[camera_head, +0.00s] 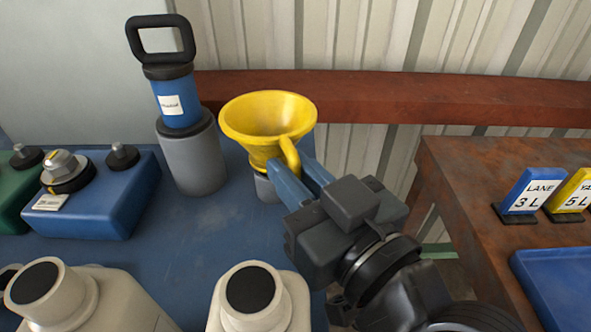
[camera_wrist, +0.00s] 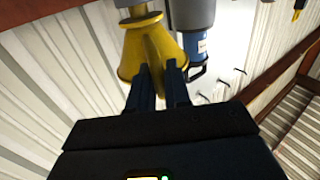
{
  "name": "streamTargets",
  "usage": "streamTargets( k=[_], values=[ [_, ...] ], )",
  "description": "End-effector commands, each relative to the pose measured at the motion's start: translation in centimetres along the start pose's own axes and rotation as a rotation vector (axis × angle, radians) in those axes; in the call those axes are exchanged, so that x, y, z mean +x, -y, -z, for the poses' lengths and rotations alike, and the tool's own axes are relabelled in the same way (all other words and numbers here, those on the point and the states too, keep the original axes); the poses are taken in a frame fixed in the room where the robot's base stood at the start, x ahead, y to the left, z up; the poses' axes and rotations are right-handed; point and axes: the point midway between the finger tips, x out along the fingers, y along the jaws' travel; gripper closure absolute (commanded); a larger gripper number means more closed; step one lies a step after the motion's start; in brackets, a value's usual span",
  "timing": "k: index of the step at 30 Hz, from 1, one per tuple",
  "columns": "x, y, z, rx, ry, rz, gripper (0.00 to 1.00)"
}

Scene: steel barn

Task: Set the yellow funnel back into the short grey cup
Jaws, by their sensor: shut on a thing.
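The yellow funnel (camera_head: 268,122) is upright, wide mouth up, at the back right of the blue table. My gripper (camera_head: 296,178) reaches it from the lower right and is shut on the funnel's handle. The short grey cup (camera_head: 264,187) is directly below the funnel and partly hidden by it and by my gripper. In the wrist view the funnel (camera_wrist: 150,50) lies between my fingers (camera_wrist: 160,85), with its narrow end toward a grey cylinder at the top edge. I cannot tell how deep the spout sits in the cup.
A taller grey holder (camera_head: 192,160) with a blue pump (camera_head: 178,100) stands left of the funnel. A blue canister (camera_head: 95,200) and white jugs (camera_head: 255,300) stand nearer. A rusty table (camera_head: 470,165) with label stands (camera_head: 527,192) and a blue tray (camera_head: 555,285) is right, across a gap.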

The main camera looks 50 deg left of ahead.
Motion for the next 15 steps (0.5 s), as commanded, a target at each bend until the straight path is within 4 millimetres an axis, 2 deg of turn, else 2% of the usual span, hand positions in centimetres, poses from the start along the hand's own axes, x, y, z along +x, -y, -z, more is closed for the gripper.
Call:
streamTargets(
  k=[15],
  values=[
    [0.0,0.0,-1.5,0.000,-0.001,0.000,1.00]
  ],
)
